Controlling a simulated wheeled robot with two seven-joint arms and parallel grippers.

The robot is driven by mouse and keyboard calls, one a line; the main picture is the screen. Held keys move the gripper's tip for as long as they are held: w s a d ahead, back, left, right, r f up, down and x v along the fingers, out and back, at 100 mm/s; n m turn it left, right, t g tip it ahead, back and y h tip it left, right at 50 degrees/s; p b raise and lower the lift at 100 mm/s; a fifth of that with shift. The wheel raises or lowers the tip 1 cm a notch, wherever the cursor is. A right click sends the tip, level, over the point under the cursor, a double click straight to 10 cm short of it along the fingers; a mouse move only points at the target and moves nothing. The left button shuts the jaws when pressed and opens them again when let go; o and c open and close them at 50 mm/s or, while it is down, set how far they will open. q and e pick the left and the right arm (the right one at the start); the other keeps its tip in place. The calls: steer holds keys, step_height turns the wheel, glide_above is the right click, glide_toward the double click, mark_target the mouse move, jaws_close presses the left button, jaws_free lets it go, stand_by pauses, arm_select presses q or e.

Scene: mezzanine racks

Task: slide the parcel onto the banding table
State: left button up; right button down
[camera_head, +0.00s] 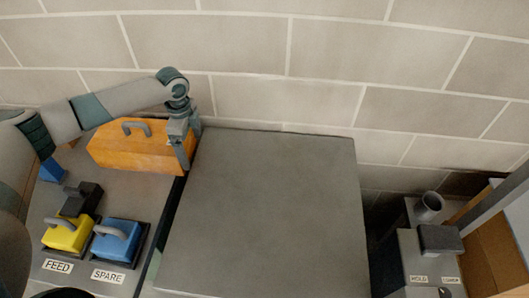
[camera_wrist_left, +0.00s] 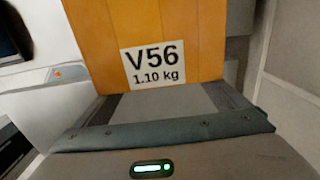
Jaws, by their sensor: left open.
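The parcel (camera_head: 135,150), an orange box with a grey handle on top, sits on the left grey surface (camera_head: 122,215), its right end near the gap edge. In the left wrist view the parcel's orange face (camera_wrist_left: 190,40) fills the upper middle, with a label reading V56, 1.10 kg. My left gripper (camera_head: 184,158) is open and points down at the parcel's right end, very close to it; I cannot tell whether they touch. The large bare grey tabletop (camera_head: 265,215), apparently the banding table, lies to the right across a narrow dark gap. My right gripper is not in view.
A yellow block (camera_head: 66,236) by a FEED label, a blue block (camera_head: 116,240) by a SPARE label and a dark block (camera_head: 80,200) stand front left. A block wall (camera_head: 320,60) runs behind. A grey unit with a cup (camera_head: 428,207) stands at right.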

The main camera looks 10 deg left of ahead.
mark_target(166, 143)
arm_select(q)
steer(key=shift+s+a+p, duration=0.2)
steer(key=shift+a+p, duration=0.45)
steer(key=shift+a, duration=3.55)
steer(key=shift+d+p, duration=0.1)
steer(key=shift+p, duration=0.25)
steer(key=shift+d+p, duration=0.65)
steer(key=shift+d, duration=0.8)
step_height(166, 143, up, 11)
steer(key=p, duration=1)
steer(key=shift+p, duration=0.4)
steer(key=shift+r+p, duration=0.85)
steer(key=shift+r, duration=0.15)
